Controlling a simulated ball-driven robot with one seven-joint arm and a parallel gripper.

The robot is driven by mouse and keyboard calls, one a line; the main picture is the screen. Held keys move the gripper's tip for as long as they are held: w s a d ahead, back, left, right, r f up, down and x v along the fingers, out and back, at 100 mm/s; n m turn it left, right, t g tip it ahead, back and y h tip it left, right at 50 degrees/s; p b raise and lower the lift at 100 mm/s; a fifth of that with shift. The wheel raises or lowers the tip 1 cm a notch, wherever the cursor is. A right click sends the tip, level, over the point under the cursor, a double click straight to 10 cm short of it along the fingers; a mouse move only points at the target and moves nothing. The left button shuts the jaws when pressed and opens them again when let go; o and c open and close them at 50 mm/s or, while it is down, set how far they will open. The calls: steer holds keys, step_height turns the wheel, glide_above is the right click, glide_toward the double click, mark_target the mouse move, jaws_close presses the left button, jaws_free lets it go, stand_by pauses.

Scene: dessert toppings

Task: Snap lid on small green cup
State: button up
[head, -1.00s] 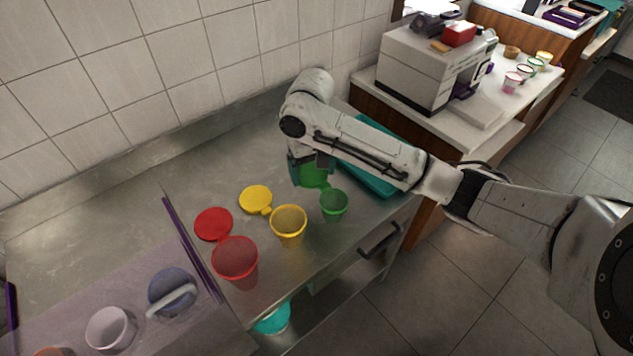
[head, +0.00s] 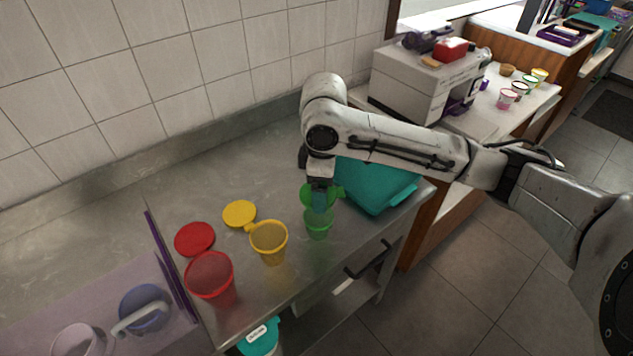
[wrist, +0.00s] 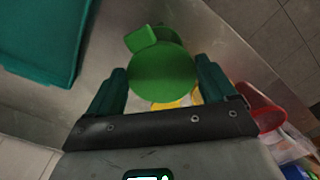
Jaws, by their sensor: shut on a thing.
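The small green cup (head: 318,226) stands upright on the steel counter, right of the yellow cup. My gripper (head: 319,195) points down above it and is shut on the green lid (head: 308,191). In the head view the lid is at about the cup's rim, and its tab sticks out to the right. The fingers partly cover the lid, so I cannot tell if it touches the rim.
A yellow cup (head: 269,243) with its lid (head: 239,214) and a red cup (head: 210,277) with its lid (head: 194,238) stand to the left. A teal tray (head: 372,187) lies close on the right. The counter's front edge is near.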

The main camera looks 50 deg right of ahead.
step_height(320, 180, down, 6)
steer(key=b, duration=0.5)
steer(key=shift+f, duration=0.2)
steer(key=shift+s+f, duration=0.1)
steer(key=shift+f, duration=0.35)
stand_by(2.7)
steer(key=o, duration=0.8)
steer(key=shift+r, duration=0.1)
steer(key=shift+r+p, duration=2.95)
steer(key=shift+p, duration=0.05)
